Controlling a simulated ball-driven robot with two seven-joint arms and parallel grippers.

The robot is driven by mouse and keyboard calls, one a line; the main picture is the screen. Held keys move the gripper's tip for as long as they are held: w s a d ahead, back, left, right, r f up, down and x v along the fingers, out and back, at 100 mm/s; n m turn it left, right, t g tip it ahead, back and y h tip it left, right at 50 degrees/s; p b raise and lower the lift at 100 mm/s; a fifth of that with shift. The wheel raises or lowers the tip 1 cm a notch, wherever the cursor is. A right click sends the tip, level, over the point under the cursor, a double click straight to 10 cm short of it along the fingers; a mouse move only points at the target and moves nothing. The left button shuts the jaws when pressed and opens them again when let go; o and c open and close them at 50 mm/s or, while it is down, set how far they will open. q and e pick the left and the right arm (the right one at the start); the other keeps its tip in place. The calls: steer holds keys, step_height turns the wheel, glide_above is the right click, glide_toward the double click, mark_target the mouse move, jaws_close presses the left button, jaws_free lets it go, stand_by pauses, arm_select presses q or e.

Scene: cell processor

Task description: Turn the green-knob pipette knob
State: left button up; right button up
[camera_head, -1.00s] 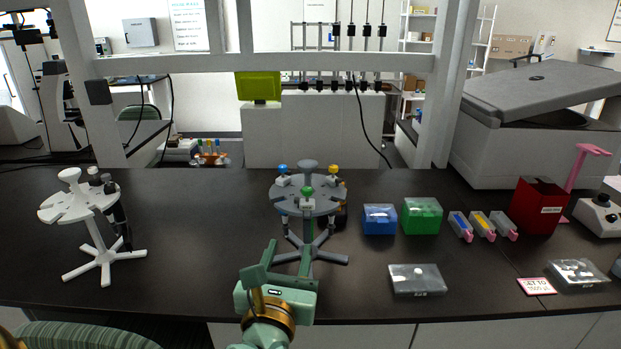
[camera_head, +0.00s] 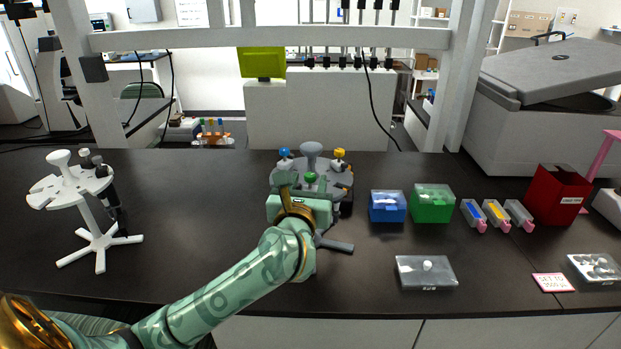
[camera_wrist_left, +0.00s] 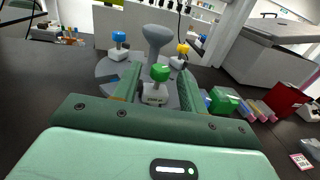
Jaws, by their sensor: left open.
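The green-knob pipette (camera_head: 310,178) hangs at the near side of the grey round pipette stand (camera_head: 340,178). Its green knob also shows in the left wrist view (camera_wrist_left: 160,73), above a white pipette body. My left gripper (camera_head: 306,186) is open, just in front of the stand. In the left wrist view its two fingers lie on either side of the green-knob pipette, with visible gaps. Whether the fingers are level with the knob is hard to tell. The lower pipette is hidden by my gripper. My right gripper is not in view.
A blue-knob pipette (camera_head: 285,154) and a yellow-knob pipette (camera_head: 339,154) hang on the same stand. A white stand (camera_head: 62,186) with dark pipettes is at left. Blue (camera_head: 388,207) and green (camera_head: 432,205) boxes and a clear box (camera_head: 426,272) are at right. The bench left of the stand is clear.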

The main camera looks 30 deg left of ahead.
arm_select(q)
steer(key=shift+x, duration=1.45)
